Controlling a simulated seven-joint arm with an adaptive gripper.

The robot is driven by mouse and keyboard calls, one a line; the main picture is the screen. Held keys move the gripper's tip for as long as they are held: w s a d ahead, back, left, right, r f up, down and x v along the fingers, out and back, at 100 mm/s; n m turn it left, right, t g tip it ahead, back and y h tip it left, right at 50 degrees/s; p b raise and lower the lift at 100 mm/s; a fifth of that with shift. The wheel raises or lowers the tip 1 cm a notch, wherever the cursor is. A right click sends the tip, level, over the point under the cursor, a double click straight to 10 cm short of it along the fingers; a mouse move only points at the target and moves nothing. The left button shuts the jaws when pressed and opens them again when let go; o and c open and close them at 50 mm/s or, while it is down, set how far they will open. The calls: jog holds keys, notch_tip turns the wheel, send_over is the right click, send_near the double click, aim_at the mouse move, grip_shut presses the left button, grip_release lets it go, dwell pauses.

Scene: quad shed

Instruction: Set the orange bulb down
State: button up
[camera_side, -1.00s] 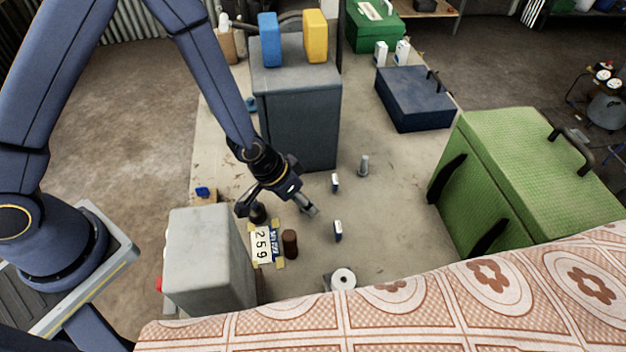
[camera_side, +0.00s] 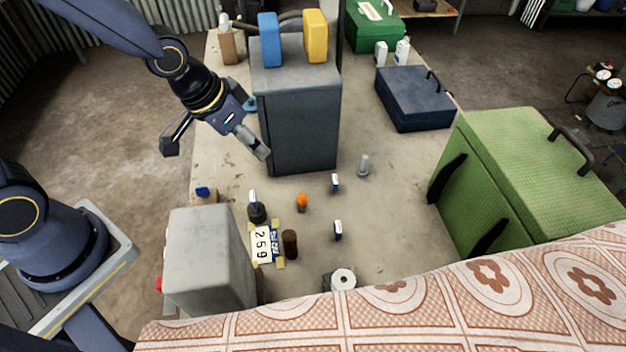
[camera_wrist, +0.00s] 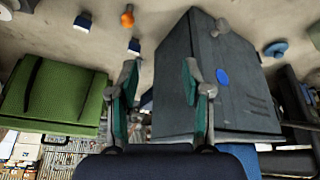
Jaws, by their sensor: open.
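The orange bulb (camera_side: 302,200) stands on the worktop in the side view, orange end up, to the right of a dark bottle with a white top. It also shows near the top of the wrist view (camera_wrist: 127,17). My gripper (camera_side: 215,148) is open and empty, raised above the left edge of the worktop, up and to the left of the bulb and apart from it. Its two spread fingers (camera_wrist: 158,98) show in the wrist view with nothing between them.
A grey cabinet (camera_side: 300,120) stands close to the right of my gripper, with blue and yellow blocks on top. A light grey box (camera_side: 208,262), a number plate (camera_side: 264,244), a brown cylinder (camera_side: 290,243) and small white-and-blue items surround the bulb. A green case (camera_side: 520,190) stands right.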

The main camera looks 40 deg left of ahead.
jog(key=s+a+r+n+t+y, duration=0.1)
jog(key=s+a+r+n, duration=0.1)
jog(key=s+a+r, duration=0.8)
notch_tip(320, 180, up, 4)
jog(key=shift+s+r+n, duration=0.15)
jog(key=shift+s+n, duration=0.25)
jog(key=shift+s, duration=0.55)
